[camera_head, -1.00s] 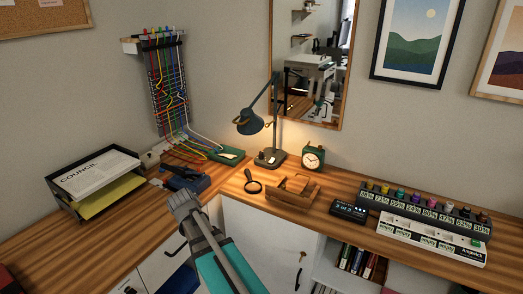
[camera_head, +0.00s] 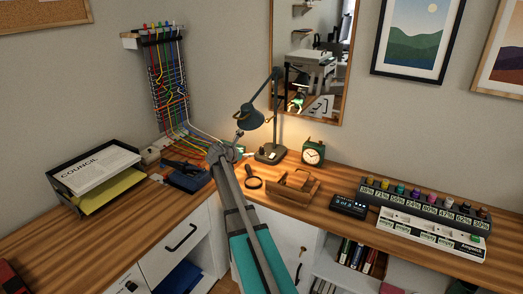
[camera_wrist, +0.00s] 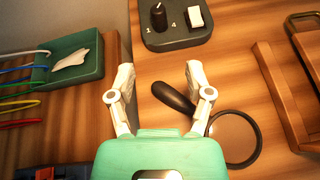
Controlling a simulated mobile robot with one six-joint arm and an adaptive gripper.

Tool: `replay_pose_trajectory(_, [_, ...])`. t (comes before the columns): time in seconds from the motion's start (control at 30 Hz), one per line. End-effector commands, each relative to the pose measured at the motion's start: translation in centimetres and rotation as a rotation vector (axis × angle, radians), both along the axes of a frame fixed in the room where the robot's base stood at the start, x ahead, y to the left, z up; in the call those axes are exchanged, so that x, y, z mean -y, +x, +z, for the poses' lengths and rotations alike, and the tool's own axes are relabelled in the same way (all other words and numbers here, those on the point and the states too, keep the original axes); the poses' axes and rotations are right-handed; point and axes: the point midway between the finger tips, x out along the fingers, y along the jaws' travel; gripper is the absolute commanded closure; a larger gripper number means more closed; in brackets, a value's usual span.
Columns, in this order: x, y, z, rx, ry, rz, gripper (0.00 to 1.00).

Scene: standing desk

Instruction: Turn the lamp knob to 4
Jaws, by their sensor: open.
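The desk lamp (camera_head: 252,117) stands at the back corner of the desk, its shade lit. In the wrist view its dark base (camera_wrist: 176,30) carries a black knob (camera_wrist: 158,16) beside a white rocker switch (camera_wrist: 194,17). A "1" is printed to the knob's left and a "4" to its right. In the head view my arm's end is just left of the lamp base.
A magnifying glass (camera_wrist: 233,138) lies below the right finger. A wooden holder (camera_wrist: 285,95) is to the right and a green box (camera_wrist: 75,62) with cables to the left. An alarm clock (camera_head: 313,152) stands right of the lamp.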

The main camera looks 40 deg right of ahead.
Motion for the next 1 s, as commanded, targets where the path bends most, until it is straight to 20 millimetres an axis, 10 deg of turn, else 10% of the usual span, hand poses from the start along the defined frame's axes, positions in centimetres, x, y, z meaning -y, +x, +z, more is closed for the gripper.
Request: replay_pose_trajectory(1.0, [4.2, 1.4, -1.1, -0.049, -0.043, 0.021, 0.34])
